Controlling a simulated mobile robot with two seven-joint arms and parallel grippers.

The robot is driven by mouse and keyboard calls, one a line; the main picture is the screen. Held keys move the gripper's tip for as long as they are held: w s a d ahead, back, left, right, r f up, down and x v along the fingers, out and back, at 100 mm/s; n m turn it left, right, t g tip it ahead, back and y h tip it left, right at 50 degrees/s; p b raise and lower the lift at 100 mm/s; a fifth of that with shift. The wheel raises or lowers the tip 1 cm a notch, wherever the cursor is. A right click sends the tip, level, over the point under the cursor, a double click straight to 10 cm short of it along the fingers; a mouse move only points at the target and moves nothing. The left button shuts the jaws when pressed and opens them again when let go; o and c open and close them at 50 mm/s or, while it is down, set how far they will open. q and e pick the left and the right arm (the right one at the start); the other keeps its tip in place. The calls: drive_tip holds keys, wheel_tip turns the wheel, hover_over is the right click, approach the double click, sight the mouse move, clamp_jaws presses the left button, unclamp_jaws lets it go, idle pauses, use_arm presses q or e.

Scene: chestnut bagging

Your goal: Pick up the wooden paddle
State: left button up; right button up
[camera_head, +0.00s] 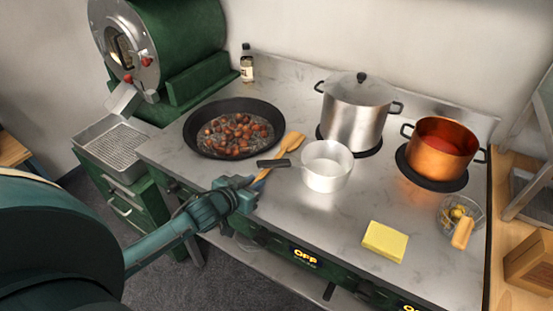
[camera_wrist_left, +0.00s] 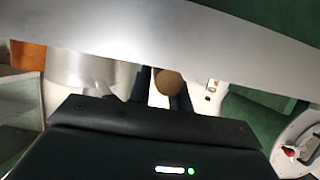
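The wooden paddle (camera_head: 291,142) lies on the counter between the dark pan and the small white saucepan. Its handle runs down toward the counter's front edge, where my left gripper (camera_head: 258,183) is. The gripper is at the handle's near end and hides part of it. In the left wrist view, a round tan part of the paddle (camera_wrist_left: 168,82) shows between the two dark fingers (camera_wrist_left: 161,95). A pale gap shows between the fingers, so the gripper looks open. I cannot tell whether either finger touches the wood. My right gripper is not in view.
The pan of chestnuts (camera_head: 196,144) is left of the paddle. The white saucepan (camera_head: 326,178) is close on the right, its black handle (camera_head: 273,163) crossing near the paddle. A steel pot (camera_head: 356,115), copper pot (camera_head: 440,151) and yellow sponge (camera_head: 385,241) stand farther right.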

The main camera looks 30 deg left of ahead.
use_arm(q)
clamp_jaws()
